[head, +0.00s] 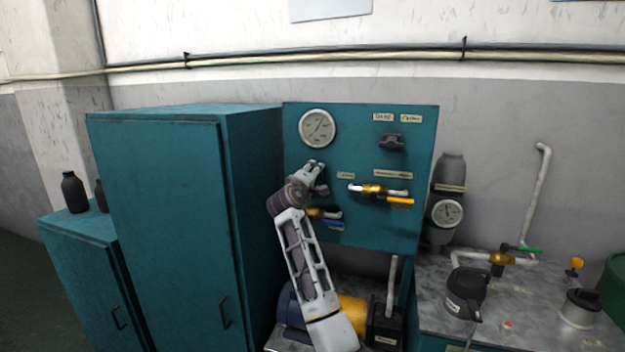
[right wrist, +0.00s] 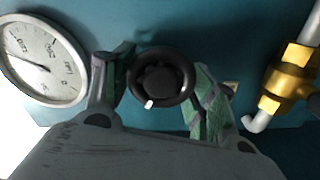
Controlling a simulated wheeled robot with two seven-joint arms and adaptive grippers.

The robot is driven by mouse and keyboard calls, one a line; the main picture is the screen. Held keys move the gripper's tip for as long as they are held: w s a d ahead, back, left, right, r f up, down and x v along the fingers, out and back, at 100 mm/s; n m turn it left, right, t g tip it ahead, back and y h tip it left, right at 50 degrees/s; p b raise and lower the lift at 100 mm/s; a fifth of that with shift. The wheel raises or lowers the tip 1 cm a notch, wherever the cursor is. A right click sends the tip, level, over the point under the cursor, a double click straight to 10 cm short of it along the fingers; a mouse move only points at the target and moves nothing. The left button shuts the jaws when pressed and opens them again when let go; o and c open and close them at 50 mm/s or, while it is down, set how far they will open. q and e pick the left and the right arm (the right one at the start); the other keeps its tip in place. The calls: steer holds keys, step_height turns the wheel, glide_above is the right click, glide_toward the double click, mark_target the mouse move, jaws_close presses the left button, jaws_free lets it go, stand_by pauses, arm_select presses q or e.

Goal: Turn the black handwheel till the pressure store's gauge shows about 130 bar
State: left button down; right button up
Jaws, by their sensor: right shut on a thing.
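The black handwheel (right wrist: 160,78) shows in the right wrist view, a round knob with a white mark on its lower rim. My right gripper (right wrist: 160,88) has a green-padded finger on each side of it and is shut on it. In the head view my right gripper (head: 314,172) is at the teal panel, below the panel gauge, and hides most of the wheel. The dark pressure store (head: 451,170) stands right of the panel. Its round white gauge (head: 446,213) faces me, but its figures are too small to read. My left gripper is out of view.
A larger gauge (head: 317,128) sits on the teal panel (head: 350,120) above my right gripper. Brass valves with a yellow lever (head: 400,201) and a blue lever (head: 333,225) are close by. A tall teal cabinet (head: 165,190) stands left. A black jug (head: 466,291) is on the right bench.

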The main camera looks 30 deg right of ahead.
steer(key=shift+f, duration=0.1)
steer(key=o, duration=1)
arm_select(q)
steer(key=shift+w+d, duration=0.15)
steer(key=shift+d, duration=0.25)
arm_select(e)
steer(key=shift+v, duration=6.05)
